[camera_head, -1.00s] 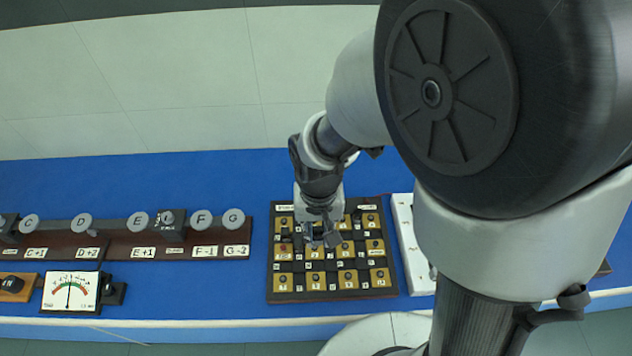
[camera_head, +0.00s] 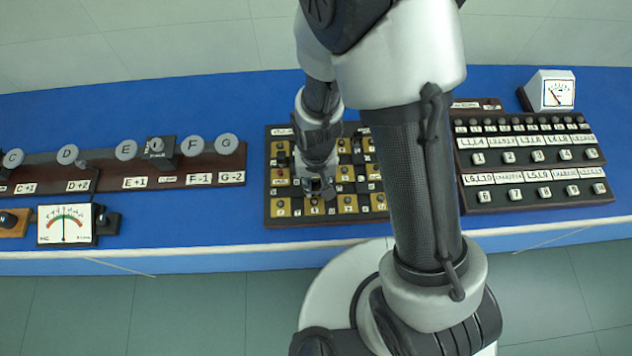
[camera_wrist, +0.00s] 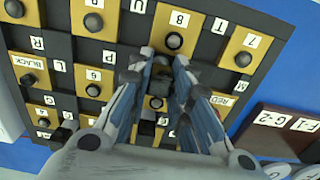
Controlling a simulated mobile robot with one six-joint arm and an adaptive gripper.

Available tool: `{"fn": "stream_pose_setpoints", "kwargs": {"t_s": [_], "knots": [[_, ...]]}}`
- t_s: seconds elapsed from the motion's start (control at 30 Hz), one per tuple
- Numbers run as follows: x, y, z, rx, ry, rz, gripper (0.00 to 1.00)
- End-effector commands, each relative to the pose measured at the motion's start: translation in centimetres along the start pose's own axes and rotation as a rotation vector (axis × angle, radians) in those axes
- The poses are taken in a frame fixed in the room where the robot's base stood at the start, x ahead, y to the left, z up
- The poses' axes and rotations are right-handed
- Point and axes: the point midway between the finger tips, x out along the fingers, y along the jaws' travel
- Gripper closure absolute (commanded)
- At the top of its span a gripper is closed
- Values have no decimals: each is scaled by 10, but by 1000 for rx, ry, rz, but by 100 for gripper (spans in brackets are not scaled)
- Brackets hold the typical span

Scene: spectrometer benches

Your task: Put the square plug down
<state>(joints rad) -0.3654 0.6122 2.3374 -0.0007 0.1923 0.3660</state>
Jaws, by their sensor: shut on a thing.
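My gripper (camera_head: 318,188) is over the plugboard (camera_head: 267,200), a dark panel of brass squares, in the head view. In the wrist view its two blue-grey fingers (camera_wrist: 158,70) point at the panel and are shut on a small dark block, the square plug (camera_wrist: 157,88). The fingers partly hide the plug. It sits low, close to the panel between the squares marked 8 and RED; I cannot tell whether it touches. Round black knobs show on the brass squares, such as the one on square 8 (camera_wrist: 174,41).
Another dark plug (camera_wrist: 147,131) stands close behind the held one. A meter (camera_head: 65,224) and a row of grey round knobs (camera_head: 194,146) are at left. A switch panel (camera_head: 530,170) and a small meter (camera_head: 552,91) are at right. Blue bench top is free behind the board.

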Motion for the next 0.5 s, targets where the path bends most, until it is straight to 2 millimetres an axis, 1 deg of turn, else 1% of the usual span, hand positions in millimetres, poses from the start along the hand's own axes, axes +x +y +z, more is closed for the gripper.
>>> {"fn": "stream_pose_setpoints", "kwargs": {"t_s": [0.17,0.3,0.33,0.5], "knots": [[-2,0,0,0,1,0,100],[3,0,0,0,1,0,100],[3,0,0,0,1,0,80],[2,0,0,0,1,0,68]]}}
